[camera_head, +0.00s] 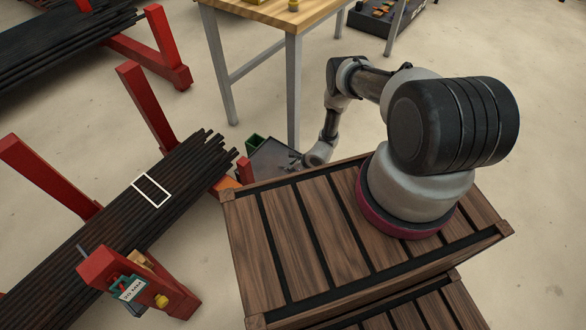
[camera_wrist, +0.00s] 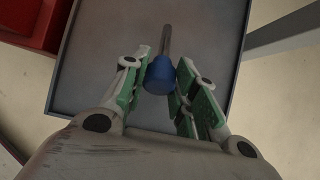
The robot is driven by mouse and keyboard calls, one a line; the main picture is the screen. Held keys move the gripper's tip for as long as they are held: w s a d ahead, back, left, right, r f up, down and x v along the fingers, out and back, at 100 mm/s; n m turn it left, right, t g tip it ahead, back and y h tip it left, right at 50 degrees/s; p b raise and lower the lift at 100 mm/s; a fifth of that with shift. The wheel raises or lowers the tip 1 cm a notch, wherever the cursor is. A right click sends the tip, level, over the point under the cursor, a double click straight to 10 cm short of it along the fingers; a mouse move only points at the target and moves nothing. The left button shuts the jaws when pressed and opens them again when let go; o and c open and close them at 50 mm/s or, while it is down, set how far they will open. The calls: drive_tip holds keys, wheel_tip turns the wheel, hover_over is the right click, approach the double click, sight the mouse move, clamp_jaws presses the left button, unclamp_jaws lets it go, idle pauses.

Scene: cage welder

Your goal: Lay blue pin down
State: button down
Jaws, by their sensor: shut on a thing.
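The blue pin (camera_wrist: 159,76) has a blue head and a grey metal shaft that points away from me in the wrist view. My gripper (camera_wrist: 164,64) is shut on the blue head, with green pads on both sides of it. Behind the pin is a flat grey surface with a dark rim, a tray (camera_wrist: 95,45). I cannot tell whether the shaft touches it. In the head view my arm reaches down to a grey tray (camera_head: 268,158) on the far side of a wooden crate. The pin and jaws cannot be made out there.
The slatted crate (camera_head: 285,240) stands in front. A red rack (camera_head: 150,110) with dark rods (camera_head: 100,235) is at left, with a white rectangle outline (camera_head: 151,190) over the rods. A wooden-topped table (camera_head: 265,12) stands behind. A small green bin (camera_head: 254,143) is beside the tray.

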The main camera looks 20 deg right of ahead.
drive_tip(key=shift+f, duration=0.5)
idle(0.4)
drive_tip(key=c, duration=1.1)
unclamp_jaws()
drive_tip(key=shift+o, duration=0.2)
